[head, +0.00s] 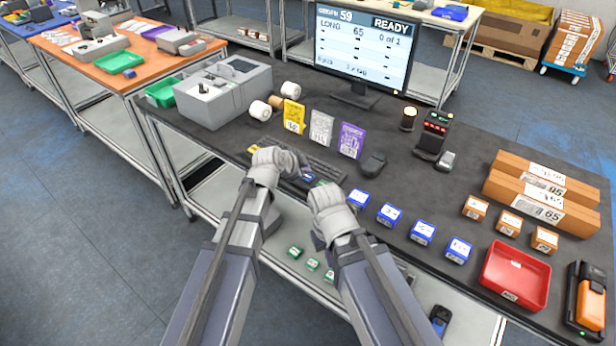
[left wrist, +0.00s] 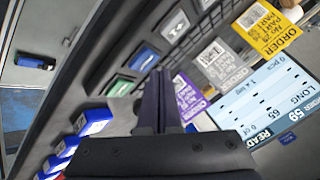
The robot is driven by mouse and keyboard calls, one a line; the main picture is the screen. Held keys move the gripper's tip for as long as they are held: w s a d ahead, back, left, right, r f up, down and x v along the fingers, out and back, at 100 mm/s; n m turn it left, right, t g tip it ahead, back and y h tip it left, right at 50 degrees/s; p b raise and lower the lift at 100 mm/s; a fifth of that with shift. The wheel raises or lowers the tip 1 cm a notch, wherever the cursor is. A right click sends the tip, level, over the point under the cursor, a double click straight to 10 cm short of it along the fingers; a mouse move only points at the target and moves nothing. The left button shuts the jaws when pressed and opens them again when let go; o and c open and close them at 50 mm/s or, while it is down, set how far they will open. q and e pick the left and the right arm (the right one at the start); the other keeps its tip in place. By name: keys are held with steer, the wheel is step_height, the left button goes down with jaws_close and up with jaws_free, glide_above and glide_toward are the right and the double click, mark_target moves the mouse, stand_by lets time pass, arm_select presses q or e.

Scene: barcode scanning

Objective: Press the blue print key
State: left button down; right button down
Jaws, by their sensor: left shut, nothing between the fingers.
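The blue print key (head: 308,177) shows in the head view on the dark key strip, beside a green key (head: 322,183). My left gripper (head: 304,162) is shut and empty, its dark fingers just above and behind the blue key. I cannot tell whether they touch it. The monitor (head: 362,50) reads READY and 0 of 1.
Purple (head: 350,141), grey (head: 321,127) and yellow (head: 293,116) order cards stand behind the keyboard. Several small blue boxes (head: 422,233) line the front right. A red tray (head: 515,275), long cartons (head: 540,190) and an orange scanner (head: 585,300) are farther right.

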mark_target(305, 179)
arm_select(q)
steer(key=shift+f, duration=0.15)
stand_by(0.4)
steer(key=shift+f+b, duration=0.25)
steer(key=shift+b, duration=0.2)
steer(key=shift+f+b, duration=0.4)
steer(key=shift+f, duration=0.05)
stand_by(0.5)
steer(key=shift+r, duration=0.15)
steer(key=shift+r+p, duration=0.75)
steer(key=shift+p, duration=0.1)
step_height(305, 179, up, 5)
steer(key=p, duration=0.5)
